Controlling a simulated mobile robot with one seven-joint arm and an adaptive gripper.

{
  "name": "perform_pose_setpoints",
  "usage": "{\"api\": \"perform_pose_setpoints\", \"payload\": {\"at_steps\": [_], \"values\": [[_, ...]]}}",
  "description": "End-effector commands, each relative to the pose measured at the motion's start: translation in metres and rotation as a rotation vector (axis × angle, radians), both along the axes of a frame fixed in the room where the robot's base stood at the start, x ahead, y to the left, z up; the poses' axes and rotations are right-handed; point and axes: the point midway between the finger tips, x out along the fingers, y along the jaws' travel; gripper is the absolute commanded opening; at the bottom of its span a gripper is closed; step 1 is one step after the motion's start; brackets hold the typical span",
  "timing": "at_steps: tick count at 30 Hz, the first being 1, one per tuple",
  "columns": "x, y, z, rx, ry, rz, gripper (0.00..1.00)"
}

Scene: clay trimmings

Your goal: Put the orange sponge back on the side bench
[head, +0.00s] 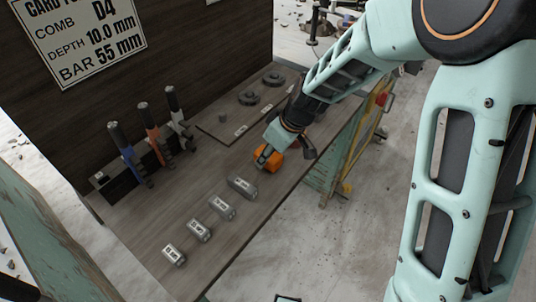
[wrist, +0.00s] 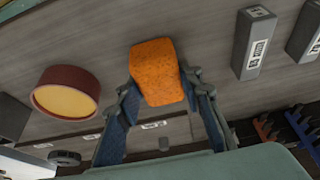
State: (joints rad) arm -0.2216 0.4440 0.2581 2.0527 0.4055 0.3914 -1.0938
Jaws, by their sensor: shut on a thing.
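The orange sponge (wrist: 157,72) is between the two fingers of my gripper (wrist: 165,98) in the wrist view, and the fingers are shut on its sides. In the head view the sponge (head: 269,158) shows at the end of my gripper (head: 266,155), over the wooden bench (head: 225,255) near its front edge. Whether the sponge touches the bench top or is just above it I cannot tell. The gripper partly hides the sponge in the head view.
Several grey labelled blocks (head: 222,207) stand in a row on the bench. A round dark-red item with a yellow top (wrist: 67,92) is beside the sponge. Dark discs (head: 248,98) lie farther back.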

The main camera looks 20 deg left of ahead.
Motion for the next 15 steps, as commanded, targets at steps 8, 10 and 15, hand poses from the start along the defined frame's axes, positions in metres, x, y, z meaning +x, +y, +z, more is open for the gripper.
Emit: {"api": "perform_pose_setpoints", "payload": {"at_steps": [8,10,15], "values": [[0.0001,0.0002,-0.0024,0.000,0.000,0.000,0.44],[0.0001,0.0001,-0.0024,0.000,0.000,0.000,0.51],[0.0000,0.0003,-0.0024,0.000,0.000,0.000,0.51]]}}
